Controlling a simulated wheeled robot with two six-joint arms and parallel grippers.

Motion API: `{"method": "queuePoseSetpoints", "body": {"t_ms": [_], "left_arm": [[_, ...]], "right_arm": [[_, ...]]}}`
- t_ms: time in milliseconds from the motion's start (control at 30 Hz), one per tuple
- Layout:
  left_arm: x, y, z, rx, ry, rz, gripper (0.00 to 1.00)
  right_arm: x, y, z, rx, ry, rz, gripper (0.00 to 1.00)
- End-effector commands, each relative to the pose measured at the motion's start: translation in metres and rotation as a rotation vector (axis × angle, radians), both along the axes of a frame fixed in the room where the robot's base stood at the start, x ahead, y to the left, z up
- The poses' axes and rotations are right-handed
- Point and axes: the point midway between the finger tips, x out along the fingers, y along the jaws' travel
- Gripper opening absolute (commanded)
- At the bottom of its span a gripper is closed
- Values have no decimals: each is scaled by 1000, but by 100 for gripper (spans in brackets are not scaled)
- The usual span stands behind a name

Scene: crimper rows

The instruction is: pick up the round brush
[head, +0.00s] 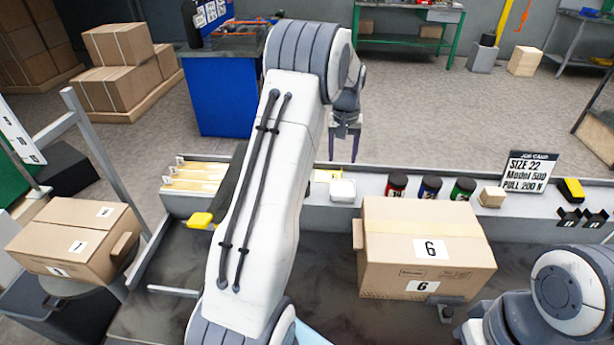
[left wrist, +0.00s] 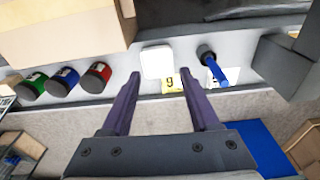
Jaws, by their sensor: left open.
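The round brush (left wrist: 214,64) shows in the left wrist view, with a dark round end and a blue handle. It lies on the grey shelf beside a small white label, right of a white box. In the head view I cannot see it; my left arm covers that part of the shelf. My left gripper (head: 344,156) is open and empty, above the shelf's far edge in the head view. In the left wrist view its fingers (left wrist: 161,76) point towards the white box and the yellow tag, with the brush beyond the right finger and apart from it.
The white box (head: 342,190) stands near red, blue and green cans (head: 430,187) on the shelf. The yellow tag (left wrist: 172,83) lies by it. A large carton marked 6 (head: 425,245) stands in front. A yellow-handled thing (head: 200,220) is left of my arm.

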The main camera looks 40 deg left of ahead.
Motion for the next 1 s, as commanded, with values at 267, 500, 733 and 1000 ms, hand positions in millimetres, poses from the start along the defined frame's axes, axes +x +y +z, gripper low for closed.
{"method": "queuePoseSetpoints", "body": {"t_ms": [267, 500, 733, 1000], "left_arm": [[-1, 117, -37, 16, -3, 222, 62], [0, 129, -70, 17, -2, 240, 62], [2, 130, -92, 19, -5, 239, 62], [2, 133, -127, 17, -2, 238, 62]], "right_arm": [[0, 0, 3, 0, 0, 0, 0], [0, 0, 9, 0, 0, 0, 0], [0, 0, 12, 0, 0, 0, 0], [0, 0, 27, 0, 0, 0, 0]]}}
